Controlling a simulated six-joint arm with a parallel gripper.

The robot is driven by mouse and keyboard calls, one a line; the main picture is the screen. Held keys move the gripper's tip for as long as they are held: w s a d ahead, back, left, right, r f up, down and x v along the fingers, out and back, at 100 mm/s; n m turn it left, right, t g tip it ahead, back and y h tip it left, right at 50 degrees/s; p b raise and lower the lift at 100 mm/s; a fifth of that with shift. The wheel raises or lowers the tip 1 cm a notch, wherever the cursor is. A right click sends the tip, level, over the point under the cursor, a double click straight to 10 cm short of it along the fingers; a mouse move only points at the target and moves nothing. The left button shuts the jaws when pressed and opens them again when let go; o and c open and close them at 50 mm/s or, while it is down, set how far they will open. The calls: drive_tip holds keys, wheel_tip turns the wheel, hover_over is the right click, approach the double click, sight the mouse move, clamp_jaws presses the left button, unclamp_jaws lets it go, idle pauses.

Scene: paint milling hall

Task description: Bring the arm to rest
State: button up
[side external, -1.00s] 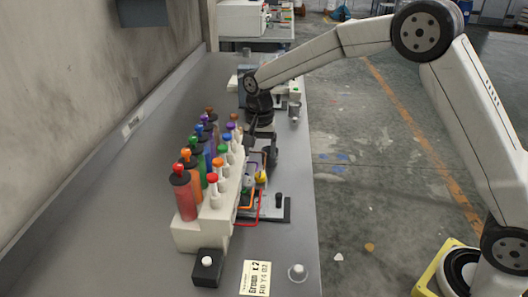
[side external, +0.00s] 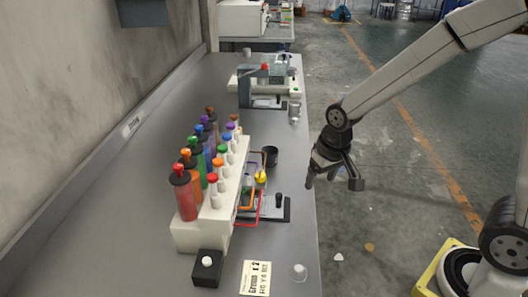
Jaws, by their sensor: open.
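My gripper (side external: 334,184) is open and empty, pointing down. In the picture it hangs over the floor just right of the bench (side external: 150,190), clear of everything on the bench. My arm reaches to it from the right side.
A white rack (side external: 205,228) of coloured bottles stands on the bench. Beside it are a dark cup (side external: 270,156), coloured wire frames and a black box with a white button (side external: 207,266). A label card (side external: 256,278) lies in front. A press-like device (side external: 268,88) stands further back. The floor to the right is mostly clear.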

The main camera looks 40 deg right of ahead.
drive_tip(key=s+d+f+n, duration=0.1)
drive_tip(key=s+n, duration=0.1)
drive_tip(key=s, duration=0.5)
drive_tip(key=shift+f+t, duration=0.25)
drive_tip(key=shift+t, duration=0.05)
drive_tip(key=shift+s, duration=0.1)
idle(0.5)
